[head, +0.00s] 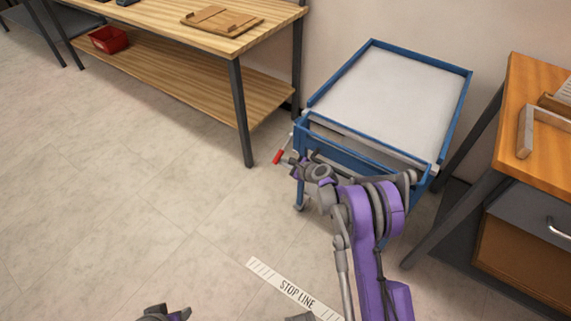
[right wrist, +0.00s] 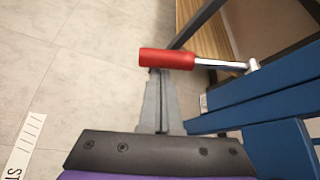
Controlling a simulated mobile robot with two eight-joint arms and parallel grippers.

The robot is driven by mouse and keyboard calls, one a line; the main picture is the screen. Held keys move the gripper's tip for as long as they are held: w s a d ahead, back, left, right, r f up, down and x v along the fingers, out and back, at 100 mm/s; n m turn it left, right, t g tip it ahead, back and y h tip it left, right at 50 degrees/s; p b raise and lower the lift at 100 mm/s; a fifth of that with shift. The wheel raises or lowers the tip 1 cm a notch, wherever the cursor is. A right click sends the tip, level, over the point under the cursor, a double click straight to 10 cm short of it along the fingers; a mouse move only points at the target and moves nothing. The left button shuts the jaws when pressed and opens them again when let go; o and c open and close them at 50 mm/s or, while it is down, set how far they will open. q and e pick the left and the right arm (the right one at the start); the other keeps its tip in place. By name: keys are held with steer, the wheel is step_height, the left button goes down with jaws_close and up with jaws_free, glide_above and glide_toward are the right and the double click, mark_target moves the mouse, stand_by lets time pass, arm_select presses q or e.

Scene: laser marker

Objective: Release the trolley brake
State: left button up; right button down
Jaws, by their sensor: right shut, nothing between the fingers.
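The blue trolley (head: 470,95) with a pale top stands against the wall. Its brake lever has a red handle (head: 277,157) at the trolley's left front side. In the right wrist view the red handle (right wrist: 167,60) lies level on a silver rod (right wrist: 222,65) that runs to the blue frame. My right gripper (head: 287,160) is shut and empty beside the handle. In the right wrist view its closed fingertips (right wrist: 156,78) reach the handle's lower edge; I cannot tell whether they touch it. My left gripper (head: 163,314) shows only partly at the bottom edge.
A wooden workbench (head: 225,40) with a lower shelf and a red bin (head: 109,39) stands at the left. A wooden-topped drawer desk (head: 535,85) stands close at the right. A stop line (head: 295,292) marks the floor. The floor left of the trolley is clear.

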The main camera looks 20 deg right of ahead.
mark_target(282, 150)
steer(key=shift+s+a+r, duration=0.2)
steer(key=shift+a+r, duration=0.05)
steer(key=shift+r, duration=0.3)
steer(key=shift+s+a+r, duration=0.15)
steer(key=shift+a+r, duration=0.05)
steer(key=shift+r, duration=0.4)
steer(key=shift+m+g+y, duration=0.3)
steer(key=shift+m+g, duration=0.1)
steer(key=r, duration=0.4)
steer(key=shift+s+a+r+p, duration=0.15)
steer(key=shift+s+a+p, duration=0.05)
steer(key=shift+p, duration=0.1)
steer(key=shift+w+d+r, duration=0.1)
steer(key=shift+r, duration=0.75)
steer(key=shift+r, duration=0.1)
steer(key=p+v, duration=0.2)
steer(key=v, duration=0.8)
steer(key=shift+s+d, duration=0.2)
steer(key=shift+s, duration=0.1)
steer(key=shift+r, duration=0.15)
